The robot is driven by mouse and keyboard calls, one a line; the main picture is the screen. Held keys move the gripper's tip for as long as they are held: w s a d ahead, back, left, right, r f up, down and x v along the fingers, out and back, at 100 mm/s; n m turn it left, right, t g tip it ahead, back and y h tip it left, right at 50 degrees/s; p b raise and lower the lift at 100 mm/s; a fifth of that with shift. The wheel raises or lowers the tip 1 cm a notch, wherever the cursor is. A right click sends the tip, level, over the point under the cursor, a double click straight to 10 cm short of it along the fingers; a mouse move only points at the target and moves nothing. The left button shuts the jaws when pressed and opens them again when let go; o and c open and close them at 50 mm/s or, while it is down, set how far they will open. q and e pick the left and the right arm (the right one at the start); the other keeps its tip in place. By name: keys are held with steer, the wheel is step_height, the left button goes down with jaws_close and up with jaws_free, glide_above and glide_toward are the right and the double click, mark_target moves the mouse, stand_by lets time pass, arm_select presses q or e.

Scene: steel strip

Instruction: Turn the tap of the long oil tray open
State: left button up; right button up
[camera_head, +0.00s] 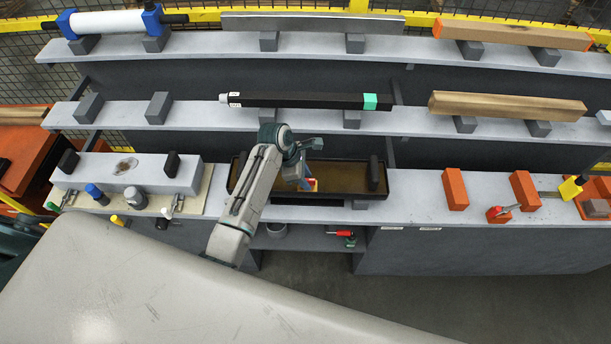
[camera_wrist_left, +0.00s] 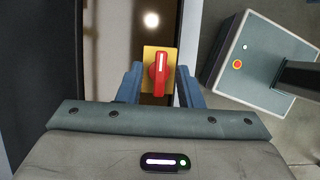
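The long oil tray (camera_head: 376,192) is a dark, shallow trough of brown oil on the lower bench top. In the left wrist view the red tap handle (camera_wrist_left: 159,74), with a white stripe, stands up and down in the picture on a yellow plate (camera_wrist_left: 148,55). My left gripper (camera_head: 304,184) is at the tap. Its blue fingers (camera_wrist_left: 160,88) are apart, one on each side of the handle, with gaps to it. My right gripper is not in view.
Black posts (camera_head: 374,173) stand at the tray's ends. A red-handled tool (camera_head: 340,233) lies underneath.

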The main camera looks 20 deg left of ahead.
arm_select(q)
steer(key=shift+f, duration=0.1)
jaws_close()
steer(key=shift+r+m+p, duration=0.2)
steer(key=shift+m+p, duration=0.2)
steer(key=shift+p, duration=0.25)
steer(key=m+g+p, duration=0.1)
steer(key=m+p, duration=0.2)
steer(key=shift+w+r+g, duration=0.1)
steer(key=shift+w+g, duration=0.05)
steer(key=shift+g, duration=0.15)
steer(key=m+g+p, duration=0.1)
steer(key=m+p, duration=0.1)
steer(key=shift+w+m, duration=0.1)
steer(key=shift+m, duration=0.3)
steer(key=m+p, duration=0.1)
steer(key=m, duration=0.1)
steer(key=shift+w+d+m+g, duration=0.1)
steer(key=shift+m+g, duration=0.3)
steer(key=m+g, duration=0.1)
steer(key=m, duration=0.1)
steer(key=shift+m+y+p, duration=0.3)
steer(key=shift+y, duration=0.1)
steer(key=m, duration=0.2)
steer(key=m+y, duration=0.1)
steer(key=m, duration=0.1)
steer(key=m+g+y, duration=0.1)
steer(key=shift+w+d+f+m+p, duration=0.15)
steer(key=shift+f+m+p, duration=0.1)
steer(key=shift+m+p, duration=0.15)
